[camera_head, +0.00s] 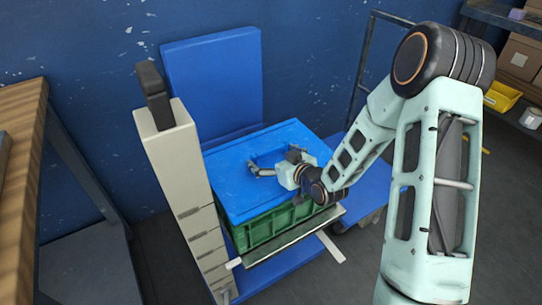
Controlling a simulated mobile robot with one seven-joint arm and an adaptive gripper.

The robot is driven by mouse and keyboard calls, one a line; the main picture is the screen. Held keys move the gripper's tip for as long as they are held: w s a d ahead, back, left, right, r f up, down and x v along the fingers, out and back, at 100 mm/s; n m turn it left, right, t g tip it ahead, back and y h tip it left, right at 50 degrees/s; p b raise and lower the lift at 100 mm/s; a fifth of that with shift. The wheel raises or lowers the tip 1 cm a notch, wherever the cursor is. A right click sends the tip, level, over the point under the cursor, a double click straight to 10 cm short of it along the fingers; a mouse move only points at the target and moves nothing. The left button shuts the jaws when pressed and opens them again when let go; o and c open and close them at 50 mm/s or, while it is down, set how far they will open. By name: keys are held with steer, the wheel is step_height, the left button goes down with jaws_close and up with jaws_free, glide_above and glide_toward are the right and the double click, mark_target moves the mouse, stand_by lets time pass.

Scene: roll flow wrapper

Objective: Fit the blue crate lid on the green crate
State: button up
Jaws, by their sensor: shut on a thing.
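The blue crate lid (232,199) lies flat over the top of the green crate (276,228). It covers the crate's opening, and only the crate's front side shows below it. I cannot tell whether the lid is seated on the rim all round. My gripper (274,164) is over the middle of the lid, shut on a raised blue part of it, seemingly its handle. The gripper and wrist hide part of the lid's right side.
A grey post (178,165) with a black top stands close left of the crate. A blue upright panel (215,80) is behind. A metal ledge (290,240) runs along the crate's front. A wooden table (22,150) is at far left, shelves with boxes (520,58) at upper right.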

steer(key=shift+f+b, duration=0.4)
steer(key=shift+f, duration=0.05)
steer(key=o, duration=1.1)
steer(key=shift+p+v, duration=1.25)
steer(key=shift+v, duration=4.3)
